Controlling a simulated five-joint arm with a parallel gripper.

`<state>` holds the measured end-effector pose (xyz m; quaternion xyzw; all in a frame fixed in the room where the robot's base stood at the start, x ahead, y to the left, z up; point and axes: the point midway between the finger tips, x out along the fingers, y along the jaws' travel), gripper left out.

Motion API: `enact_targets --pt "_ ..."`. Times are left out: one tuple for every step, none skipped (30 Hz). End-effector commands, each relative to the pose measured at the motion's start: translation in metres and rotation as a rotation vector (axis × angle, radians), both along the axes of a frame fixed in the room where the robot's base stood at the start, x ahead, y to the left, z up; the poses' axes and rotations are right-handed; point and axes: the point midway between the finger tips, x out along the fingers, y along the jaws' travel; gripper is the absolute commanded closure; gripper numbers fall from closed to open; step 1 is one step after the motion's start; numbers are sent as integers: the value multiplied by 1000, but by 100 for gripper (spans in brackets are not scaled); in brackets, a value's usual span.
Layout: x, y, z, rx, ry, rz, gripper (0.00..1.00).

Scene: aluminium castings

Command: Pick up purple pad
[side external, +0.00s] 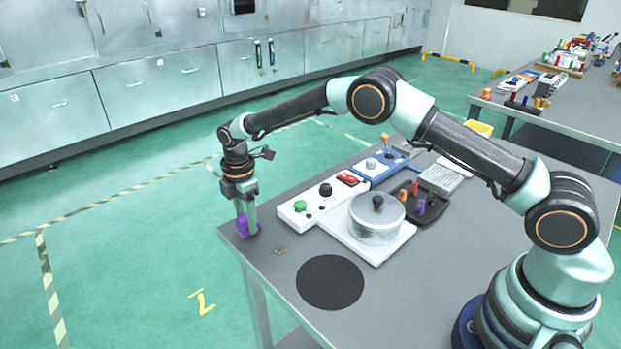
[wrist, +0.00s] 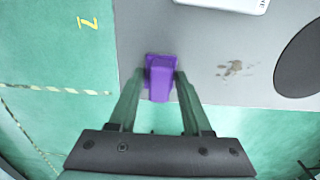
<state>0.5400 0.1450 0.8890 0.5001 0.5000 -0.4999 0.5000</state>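The purple pad (wrist: 160,79) sits at the near-left corner of the grey table, close to the table's edge; it also shows in the side view (side external: 247,227). It is a small block with a raised middle. My gripper (wrist: 161,74) points down at it, with one finger on each side of the pad. The fingertips are level with the pad and very close to its sides. I cannot tell whether they press on it. In the side view my gripper (side external: 247,216) partly covers the pad.
The grey table (side external: 287,262) carries a white panel with knobs (side external: 299,221), a lidded glass pot (side external: 376,219), a dark tray (side external: 433,212) and a black round mat (side external: 330,282). A small brown stain (wrist: 234,69) lies right of the pad. The table edge is close by.

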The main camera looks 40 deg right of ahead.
Motion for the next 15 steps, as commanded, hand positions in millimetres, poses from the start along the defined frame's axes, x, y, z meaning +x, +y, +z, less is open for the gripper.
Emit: enact_targets --pt "0 0 0 0 0 0 100" --pt "0 0 0 0 0 0 100" --pt "0 0 0 0 0 0 100" --pt "0 0 0 0 0 0 100" --pt "0 0 0 0 0 0 100" --pt "0 0 0 0 0 0 100" --pt "0 0 1 0 0 0 100" --pt "0 0 1 0 -1 0 100" --pt "0 0 2 0 -1 0 100" --pt "0 0 3 0 -1 0 100" --pt "0 0 5 0 -1 0 100" --pt "0 0 7 0 -1 0 100" --pt "1 0 10 0 -2 0 100" --pt "1 0 13 1 -2 0 100" --pt "1 0 17 1 -2 0 100"
